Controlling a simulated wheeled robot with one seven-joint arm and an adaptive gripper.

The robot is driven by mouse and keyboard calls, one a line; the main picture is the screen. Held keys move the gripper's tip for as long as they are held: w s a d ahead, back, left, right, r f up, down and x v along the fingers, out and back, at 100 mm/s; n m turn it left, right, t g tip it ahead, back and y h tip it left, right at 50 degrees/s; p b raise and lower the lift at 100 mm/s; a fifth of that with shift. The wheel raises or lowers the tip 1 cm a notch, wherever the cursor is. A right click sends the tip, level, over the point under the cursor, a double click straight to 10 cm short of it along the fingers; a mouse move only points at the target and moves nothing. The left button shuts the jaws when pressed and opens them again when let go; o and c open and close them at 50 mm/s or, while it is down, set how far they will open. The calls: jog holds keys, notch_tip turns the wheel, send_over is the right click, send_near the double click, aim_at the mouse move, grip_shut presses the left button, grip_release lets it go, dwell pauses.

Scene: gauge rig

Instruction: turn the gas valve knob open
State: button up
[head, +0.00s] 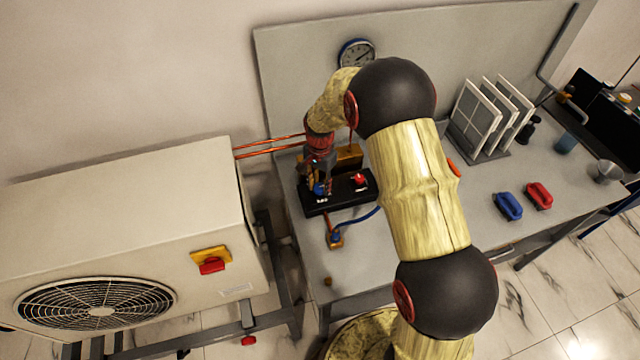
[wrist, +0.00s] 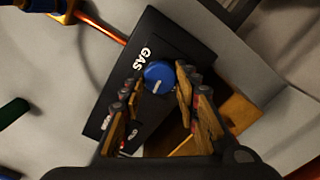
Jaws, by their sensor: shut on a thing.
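The blue gas valve knob (wrist: 159,76) sits on a black panel (wrist: 185,42) beside the white word GAS. A pale pointer line shows on the knob's face. In the head view the knob (head: 320,189) is at the left end of the panel (head: 340,198), partly hidden by my gripper. My gripper (head: 322,176) reaches down over it from above. In the wrist view my gripper (wrist: 157,78) has one finger on each side of the knob and is shut on it.
A red knob (head: 360,179) stands on the panel's right side. Copper pipes (head: 270,146) run left to the large outdoor unit (head: 120,210). Filter frames (head: 490,112) and blue and red clamps (head: 508,206) stand to the right.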

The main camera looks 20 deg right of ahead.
aim_at(319, 187)
jog(key=n+p, duration=0.1)
jog(key=n, duration=0.7)
jog(key=shift+w+p, duration=0.1)
jog(key=shift+p, duration=0.3)
jog(key=n, duration=0.4)
jog(key=shift+a+n+p, duration=0.1)
jog(key=shift+n+p, duration=0.2)
jog(key=shift+p, duration=0.05)
jog(key=shift+n, duration=1.9)
jog(key=o, duration=1.2)
jog(key=shift+c, duration=0.2)
notch_tip(319, 187, up, 12)
